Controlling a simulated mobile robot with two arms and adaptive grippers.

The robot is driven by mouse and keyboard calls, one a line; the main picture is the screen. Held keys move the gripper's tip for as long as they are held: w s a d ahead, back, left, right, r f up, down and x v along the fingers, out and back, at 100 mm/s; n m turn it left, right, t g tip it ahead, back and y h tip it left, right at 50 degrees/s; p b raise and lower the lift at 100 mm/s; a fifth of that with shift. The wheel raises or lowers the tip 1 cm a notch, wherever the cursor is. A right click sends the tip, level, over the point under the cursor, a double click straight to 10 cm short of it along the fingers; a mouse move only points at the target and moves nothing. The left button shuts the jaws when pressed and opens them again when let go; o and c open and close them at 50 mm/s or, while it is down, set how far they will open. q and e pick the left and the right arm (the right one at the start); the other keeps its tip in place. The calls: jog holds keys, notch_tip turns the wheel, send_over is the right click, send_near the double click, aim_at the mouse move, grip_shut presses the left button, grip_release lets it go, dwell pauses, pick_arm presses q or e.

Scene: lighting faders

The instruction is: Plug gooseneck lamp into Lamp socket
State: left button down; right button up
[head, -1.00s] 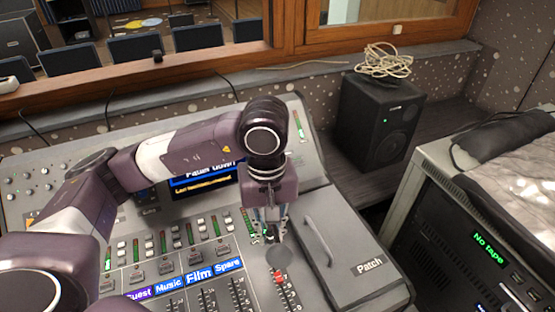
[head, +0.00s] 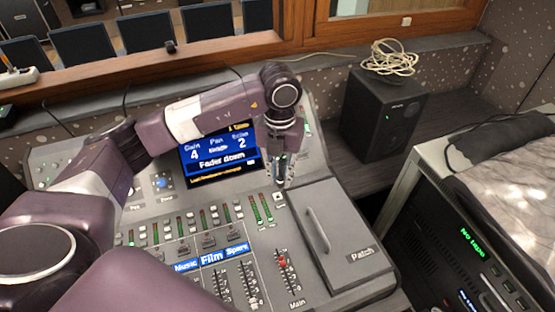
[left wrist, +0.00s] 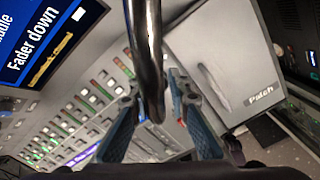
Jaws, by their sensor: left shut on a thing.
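My left gripper (head: 285,178) is above the upper right part of the mixing desk (head: 333,282), with its fingers pointing down. In the left wrist view a shiny dark metal tube (left wrist: 145,45), which looks like the gooseneck of the lamp, runs between the blue fingers, and the gripper is shut on it. The lamp's head and its plug end are not clear in either view. My right gripper is out of view.
The screen (head: 221,158) reads "Fader down". The Patch lid (head: 343,230) with its raised handle lies right of the red Main fader (head: 282,262). A black speaker (head: 380,118) with a coiled cable (head: 390,60) stands behind. Channel faders fill the desk's front.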

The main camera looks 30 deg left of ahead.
pick_arm(q)
jog(key=shift+w+a+f+n+b, duration=0.3)
jog(key=shift+f+n+b, duration=0.15)
jog(key=shift+f+n, duration=0.65)
jog(key=shift+w+a+f+n+b, duration=0.4)
jog(key=shift+f+n, duration=0.45)
jog(key=shift+n, duration=0.4)
jog(key=shift+w+a+f+n+b, duration=0.25)
jog(key=shift+f+n+b, duration=0.25)
jog(key=shift+f+n, duration=0.6)
jog(key=shift+f, duration=0.15)
jog(key=shift+d, duration=0.1)
jog(key=shift+f+b, duration=0.15)
jog(key=shift+b, duration=0.2)
jog(key=shift+f+b, duration=0.65)
jog(key=shift+b, duration=0.05)
dwell(1.2)
jog(key=shift+s+f, duration=0.15)
jog(key=shift+f, duration=0.1)
dwell(1.0)
